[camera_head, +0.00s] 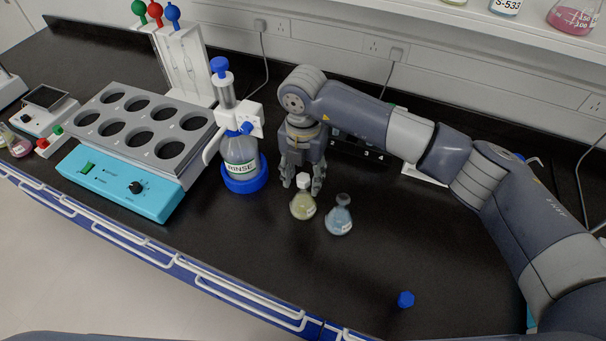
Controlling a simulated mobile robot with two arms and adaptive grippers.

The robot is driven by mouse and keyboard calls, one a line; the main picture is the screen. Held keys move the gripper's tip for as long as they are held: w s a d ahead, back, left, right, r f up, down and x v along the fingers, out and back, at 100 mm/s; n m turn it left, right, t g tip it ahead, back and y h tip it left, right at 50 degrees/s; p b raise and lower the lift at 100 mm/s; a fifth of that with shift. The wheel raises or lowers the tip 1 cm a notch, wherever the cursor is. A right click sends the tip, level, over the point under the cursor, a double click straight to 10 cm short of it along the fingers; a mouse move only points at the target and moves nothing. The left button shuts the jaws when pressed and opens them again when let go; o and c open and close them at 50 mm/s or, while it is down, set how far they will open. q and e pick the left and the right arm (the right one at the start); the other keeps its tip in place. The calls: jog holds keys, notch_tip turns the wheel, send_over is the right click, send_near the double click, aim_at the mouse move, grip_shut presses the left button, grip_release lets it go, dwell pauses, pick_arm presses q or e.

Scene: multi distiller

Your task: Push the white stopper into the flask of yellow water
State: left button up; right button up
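The flask of yellow water (303,206) stands upright on the black bench in the middle of the view. The white stopper (303,180) sits at the top of its neck; how deep it sits is too small to tell. My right gripper (302,184) points down at the flask's neck, with its fingers spread to either side of the white stopper. Gaps show between the fingers and the stopper, so it looks open. The near side of the stopper is unobstructed. My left gripper is not in view.
A flask of blue liquid (340,220) with a grey stopper stands close right of the yellow one. A rinse bottle (241,155) stands to the left, beside a turquoise heating block (120,183). A blue stopper (405,299) is near the front. Bench between is clear.

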notch_tip(320, 180, up, 12)
dwell(0.7)
dwell(0.4)
